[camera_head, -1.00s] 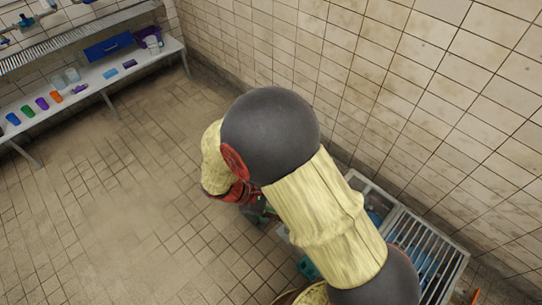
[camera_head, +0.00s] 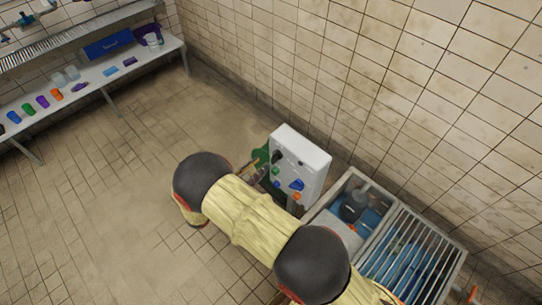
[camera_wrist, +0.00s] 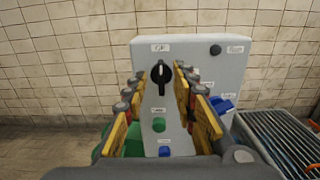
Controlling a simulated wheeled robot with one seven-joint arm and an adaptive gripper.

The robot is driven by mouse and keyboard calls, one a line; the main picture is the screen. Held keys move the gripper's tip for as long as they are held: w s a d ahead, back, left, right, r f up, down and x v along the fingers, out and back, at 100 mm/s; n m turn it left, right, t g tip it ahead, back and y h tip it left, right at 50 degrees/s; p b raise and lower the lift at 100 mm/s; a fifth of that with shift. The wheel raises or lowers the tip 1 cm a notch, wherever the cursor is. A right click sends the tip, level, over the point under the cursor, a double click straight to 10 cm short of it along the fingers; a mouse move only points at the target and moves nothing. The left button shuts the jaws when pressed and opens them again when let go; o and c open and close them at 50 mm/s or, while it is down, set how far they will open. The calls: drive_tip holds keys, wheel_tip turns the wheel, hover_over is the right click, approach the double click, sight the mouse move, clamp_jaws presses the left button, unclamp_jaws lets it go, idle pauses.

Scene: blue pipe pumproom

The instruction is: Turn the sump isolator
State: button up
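A pale grey control box (camera_head: 303,160) stands by the tiled wall, and its front fills the middle of the wrist view (camera_wrist: 215,75). A black rotary knob (camera_wrist: 161,74) with an upright handle sits high on its left side, under a small label too blurred to read. I cannot confirm from the label that it is the sump isolator. My gripper (camera_wrist: 160,82) is open, its yellow fingers either side of the knob in the picture. No contact with the knob shows. In the head view my gripper (camera_head: 262,168) is at the box's front, partly hidden by my arm.
A small black round part (camera_wrist: 215,50) is at upper right. A bench (camera_head: 90,85) with cups is far left; floor between is clear.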

sight(272, 155)
drive_tip(key=b+x, duration=0.1)
drive_tip(key=x, duration=0.6)
drive_tip(key=shift+d, duration=0.1)
drive_tip(key=shift+c, duration=0.6)
clamp_jaws()
